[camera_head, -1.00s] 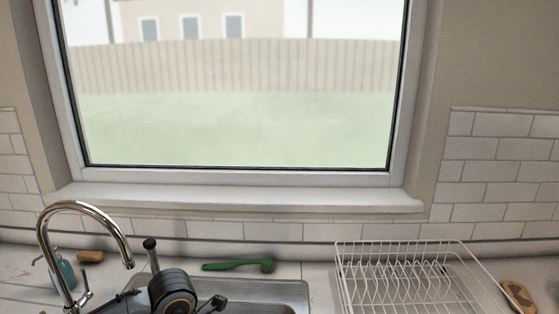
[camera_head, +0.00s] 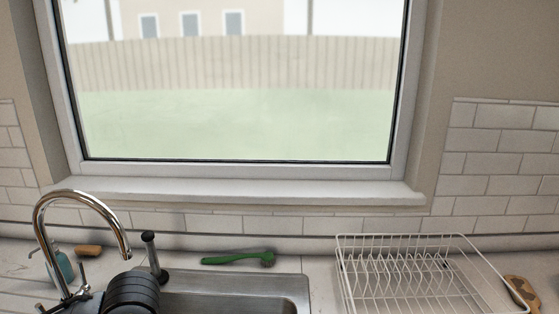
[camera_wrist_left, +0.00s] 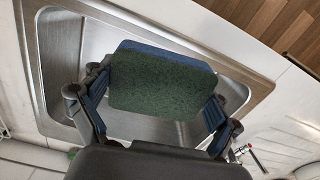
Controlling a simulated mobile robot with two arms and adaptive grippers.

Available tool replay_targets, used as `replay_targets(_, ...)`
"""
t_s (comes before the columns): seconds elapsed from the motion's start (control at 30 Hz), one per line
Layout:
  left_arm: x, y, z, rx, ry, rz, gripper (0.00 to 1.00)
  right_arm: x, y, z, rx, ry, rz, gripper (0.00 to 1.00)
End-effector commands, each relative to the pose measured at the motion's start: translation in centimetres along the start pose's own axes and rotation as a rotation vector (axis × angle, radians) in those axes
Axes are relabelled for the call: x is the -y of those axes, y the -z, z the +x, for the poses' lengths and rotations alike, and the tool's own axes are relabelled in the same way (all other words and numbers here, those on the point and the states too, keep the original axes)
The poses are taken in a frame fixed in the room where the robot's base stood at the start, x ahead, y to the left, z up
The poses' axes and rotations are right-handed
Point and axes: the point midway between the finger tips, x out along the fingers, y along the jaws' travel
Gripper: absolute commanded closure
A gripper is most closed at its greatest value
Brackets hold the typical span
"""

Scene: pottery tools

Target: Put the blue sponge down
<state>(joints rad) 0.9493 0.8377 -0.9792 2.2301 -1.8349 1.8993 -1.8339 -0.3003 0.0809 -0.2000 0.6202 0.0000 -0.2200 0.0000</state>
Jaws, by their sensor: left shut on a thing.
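The blue sponge (camera_wrist_left: 160,85) shows in the left wrist view, with a dark green scouring face toward the camera and a blue edge along its top. My left gripper (camera_wrist_left: 156,106) is shut on it, with a finger at each side. The sponge is seen over the metal sink (camera_wrist_left: 65,70); how high above it, I cannot tell. In the head view the sponge does not show. My dark left arm covers the front left of the sink (camera_head: 235,285) there. My right gripper is not in view.
A chrome tap (camera_head: 85,198) arches over the sink's left side. A green brush (camera_head: 238,258) lies behind the sink. A blue bottle (camera_head: 62,265) and brown block (camera_head: 88,250) sit left.

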Motion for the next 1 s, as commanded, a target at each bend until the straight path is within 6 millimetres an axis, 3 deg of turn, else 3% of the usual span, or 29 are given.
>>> replay_targets(0.2,0.2,-0.2,-0.1,-0.003,0.005,0.082,0.24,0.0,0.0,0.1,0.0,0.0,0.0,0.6)
replay_targets(0.83,0.1,-0.2,-0.1,-0.001,0.003,0.081,0.24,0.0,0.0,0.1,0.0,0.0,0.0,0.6)
replay_targets(1.0,-1.1,0.1,-1.0,-0.003,0.001,0.14,0.24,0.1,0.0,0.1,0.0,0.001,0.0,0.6)
